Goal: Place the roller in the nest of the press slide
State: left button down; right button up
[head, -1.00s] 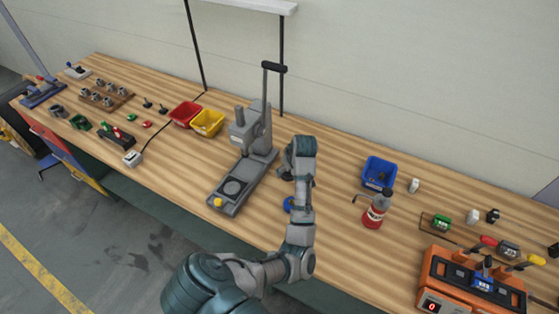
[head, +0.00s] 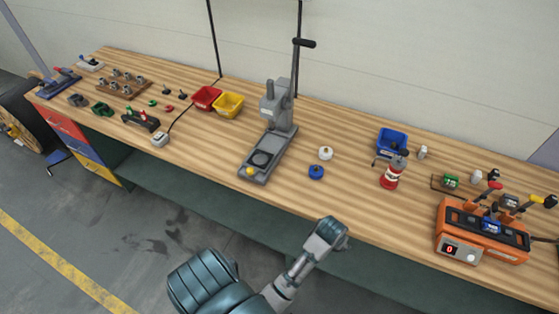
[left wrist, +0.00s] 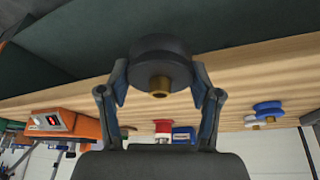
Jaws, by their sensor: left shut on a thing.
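The roller (left wrist: 161,64) is dark with a brass hub. In the left wrist view it sits between the two fingers of my left gripper (left wrist: 160,85), which is shut on it. In the head view my left gripper (head: 333,232) is in front of the bench edge, and the roller cannot be made out there. The grey press (head: 277,107) stands on the bench, up and left of this gripper. Its slide (head: 256,176) reaches toward the front edge, with a dark round nest (head: 262,159) and a yellow knob (head: 249,171). My right gripper is not in view.
A white roller (head: 325,153) and a blue roller (head: 316,172) stand right of the press. Red (head: 206,97) and yellow (head: 228,105) bins stand left of the press.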

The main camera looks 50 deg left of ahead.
aim_at(260, 160)
jog(key=k+j+z, duration=0.1)
jog(key=j+z, duration=0.3)
jog(key=k+j+z, duration=0.15)
jog(key=z, duration=0.25)
jog(key=k+j+z, duration=0.2)
jog(key=j+z, duration=0.25)
